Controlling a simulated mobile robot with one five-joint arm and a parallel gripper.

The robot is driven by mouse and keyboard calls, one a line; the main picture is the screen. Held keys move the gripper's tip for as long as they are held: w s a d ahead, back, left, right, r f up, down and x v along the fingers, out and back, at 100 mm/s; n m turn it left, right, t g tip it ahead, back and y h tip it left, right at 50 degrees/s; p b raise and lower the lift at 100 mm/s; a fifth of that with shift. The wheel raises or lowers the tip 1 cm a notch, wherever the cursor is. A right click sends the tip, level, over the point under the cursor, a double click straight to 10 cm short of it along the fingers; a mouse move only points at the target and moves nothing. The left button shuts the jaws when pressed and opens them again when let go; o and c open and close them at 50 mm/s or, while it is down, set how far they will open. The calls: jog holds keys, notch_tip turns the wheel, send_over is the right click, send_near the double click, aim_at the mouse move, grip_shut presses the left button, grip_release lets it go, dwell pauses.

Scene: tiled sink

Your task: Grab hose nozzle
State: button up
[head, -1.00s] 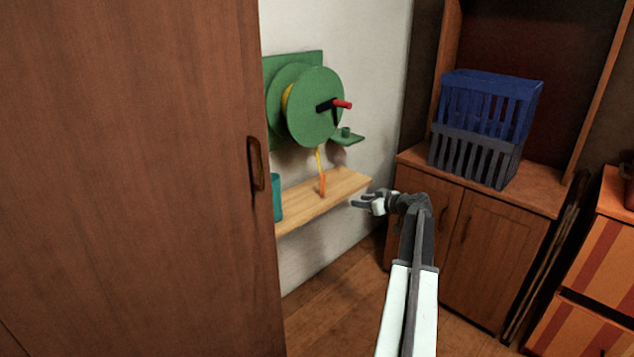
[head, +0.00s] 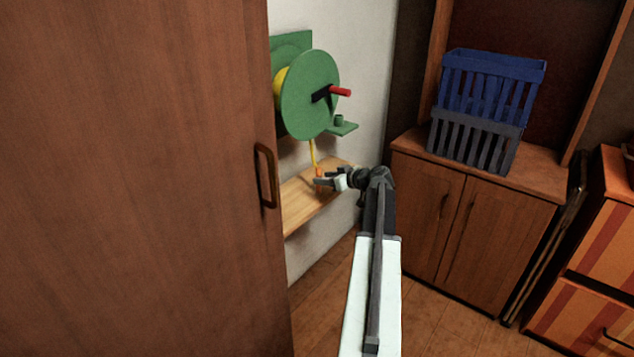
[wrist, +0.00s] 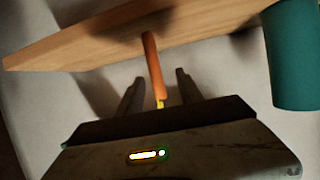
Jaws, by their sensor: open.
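The orange hose nozzle (head: 319,171) hangs on the yellow hose (head: 313,152) below the green reel (head: 310,95), at the wooden shelf (head: 300,205). My gripper (head: 318,182) is at the nozzle, partly covering it in the head view. In the wrist view, the nozzle (wrist: 152,62) lies between the two spread fingers of my gripper (wrist: 159,76), with a gap on each side. A short piece of yellow hose (wrist: 160,104) shows close to the palm. The jaws are open, and nothing is held.
The wooden shelf board (wrist: 90,45) crosses the top of the wrist view, and a teal cup (wrist: 293,55) is at its right. A tall wooden door (head: 130,180) fills the head view's left. A blue crate (head: 485,110) stands on the cabinet at right.

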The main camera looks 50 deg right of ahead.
jog(key=shift+d+b+x, duration=0.15)
jog(key=shift+b+x, duration=0.25)
jog(key=shift+x, duration=0.4)
jog(key=shift+d+b+x, duration=0.15)
jog(key=shift+b+x, duration=0.2)
jog(key=shift+x, duration=0.45)
jog(key=b+x, duration=0.1)
jog(key=x, duration=0.3)
jog(key=shift+f+b, duration=0.2)
jog(key=shift+b, duration=0.1)
grip_shut()
